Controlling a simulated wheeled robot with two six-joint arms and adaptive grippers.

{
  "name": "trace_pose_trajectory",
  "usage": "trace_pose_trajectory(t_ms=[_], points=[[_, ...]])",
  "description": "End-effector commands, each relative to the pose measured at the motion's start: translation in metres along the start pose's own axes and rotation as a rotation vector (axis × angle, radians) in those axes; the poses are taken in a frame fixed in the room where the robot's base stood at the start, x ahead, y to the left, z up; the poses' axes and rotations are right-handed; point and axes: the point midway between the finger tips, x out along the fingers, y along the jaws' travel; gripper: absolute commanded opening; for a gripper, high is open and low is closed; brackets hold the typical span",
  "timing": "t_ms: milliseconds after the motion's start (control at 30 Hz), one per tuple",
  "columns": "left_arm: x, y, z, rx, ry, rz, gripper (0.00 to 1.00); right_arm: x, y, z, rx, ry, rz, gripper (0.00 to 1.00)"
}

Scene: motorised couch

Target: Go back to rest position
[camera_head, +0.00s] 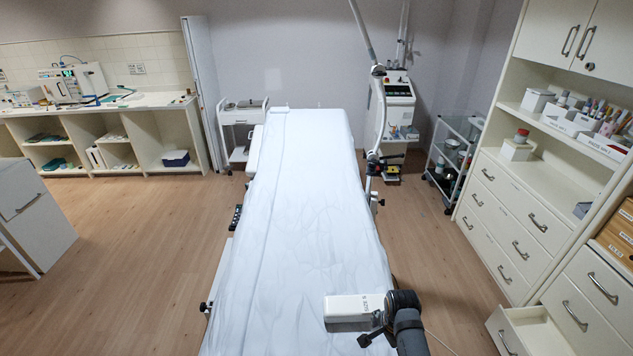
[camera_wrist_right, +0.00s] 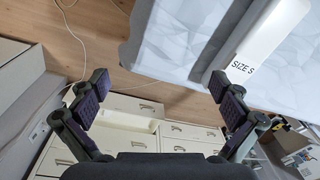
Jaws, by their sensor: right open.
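My right gripper (camera_head: 380,320) is at the near end of the couch (camera_head: 310,200), which is covered with a white sheet. In the right wrist view the gripper (camera_wrist_right: 158,88) has its fingers spread wide with nothing between them. A white box (camera_head: 346,308) lies on the sheet just left of the gripper in the head view. The right wrist view shows it (camera_wrist_right: 268,35) with a "SIZE S" label, beyond one fingertip; I cannot tell whether they touch. My left gripper is not in view.
A white cabinet (camera_head: 515,225) with shelves and drawers stands at the right, and its low drawer (camera_head: 535,335) is open. A jointed lamp arm and a white machine (camera_head: 395,105) stand behind the couch's right side. Wooden floor (camera_head: 140,260) is clear at the left.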

Motion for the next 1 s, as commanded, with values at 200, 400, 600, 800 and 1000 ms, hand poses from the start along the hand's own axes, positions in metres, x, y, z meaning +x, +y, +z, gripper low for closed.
trace_pose_trajectory(t_ms=[200, 400, 600, 800, 1000], points=[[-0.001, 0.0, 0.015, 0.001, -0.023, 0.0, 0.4, -0.019, 0.049, -0.011, -0.3, 0.057, -0.039, 1.0], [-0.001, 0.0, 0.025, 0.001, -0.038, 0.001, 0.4, -0.049, 0.09, -0.013, -0.616, 0.12, -0.065, 1.0], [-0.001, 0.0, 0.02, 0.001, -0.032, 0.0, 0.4, -0.084, 0.123, -0.008, -0.919, 0.183, -0.079, 1.0], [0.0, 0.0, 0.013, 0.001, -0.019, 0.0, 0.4, -0.118, 0.146, 0.002, -1.177, 0.235, -0.088, 1.0], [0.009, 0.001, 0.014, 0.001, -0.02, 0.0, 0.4, -0.092, 0.15, 0.003, -1.265, 0.241, -0.082, 1.0]])
